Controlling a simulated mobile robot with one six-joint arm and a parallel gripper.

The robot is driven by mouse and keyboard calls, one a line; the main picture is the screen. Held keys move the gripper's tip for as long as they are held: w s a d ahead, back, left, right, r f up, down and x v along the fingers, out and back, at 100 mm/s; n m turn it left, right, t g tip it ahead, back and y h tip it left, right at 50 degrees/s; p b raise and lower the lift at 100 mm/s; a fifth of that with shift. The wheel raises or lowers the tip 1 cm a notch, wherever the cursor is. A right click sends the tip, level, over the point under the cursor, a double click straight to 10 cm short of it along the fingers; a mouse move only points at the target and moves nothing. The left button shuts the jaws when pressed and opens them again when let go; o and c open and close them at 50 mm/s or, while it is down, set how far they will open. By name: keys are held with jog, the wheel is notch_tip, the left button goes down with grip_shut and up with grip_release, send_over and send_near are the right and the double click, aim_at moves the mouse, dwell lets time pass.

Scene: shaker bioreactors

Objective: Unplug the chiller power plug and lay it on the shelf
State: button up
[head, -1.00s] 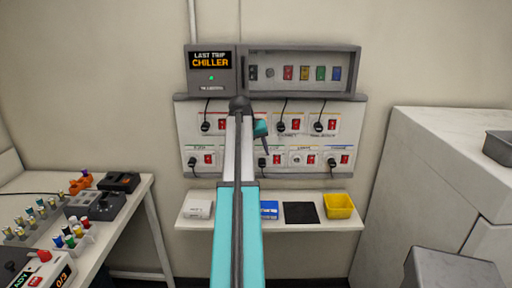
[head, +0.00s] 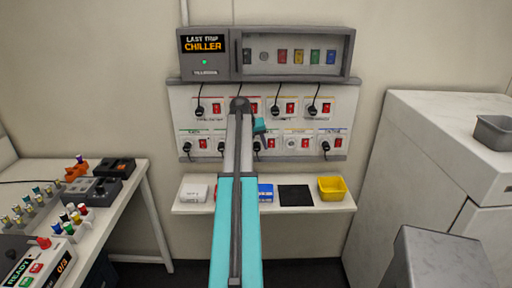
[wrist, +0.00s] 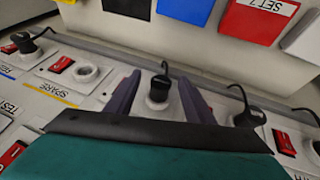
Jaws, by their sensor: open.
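My gripper (head: 262,136) is open in front of the lower row of sockets. In the wrist view its two purple-grey fingers stand apart on either side of a black plug (wrist: 158,84), with gaps between. This plug sits upright in its white socket, its cord running behind. It fits the third plug from the left in the lower row, mostly hidden by my gripper in the head view. Its label is hidden, so I cannot tell whether it is the chiller's. The shelf (head: 222,208) is below the panel, with a black mat (head: 295,197) on it.
The socket labelled SPARE (wrist: 88,75) is empty. Another black plug (wrist: 248,117) is close beside the right finger. The shelf also holds a white box (head: 193,192), a blue box (head: 265,192) and a yellow bin (head: 331,187). The display (head: 203,44) reads LAST TRIP CHILLER.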

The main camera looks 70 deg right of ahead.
jog(key=c, duration=1.1)
jog(key=shift+c, duration=0.2)
jog(key=shift+a, duration=0.15)
jog(key=shift+s+a, duration=0.1)
jog(key=shift+a, duration=0.2)
jog(key=shift+a, duration=0.15)
jog(key=shift+s+a+p, duration=0.3)
jog(key=shift+a+p, duration=0.1)
jog(key=shift+a, duration=0.4)
jog(key=shift+s+a+p, duration=0.2)
jog(key=shift+s+a, duration=0.05)
jog(key=shift+a, duration=0.35)
jog(key=shift+s+a+p, duration=0.15)
jog(key=shift+s+a, duration=0.1)
jog(key=shift+a, duration=0.35)
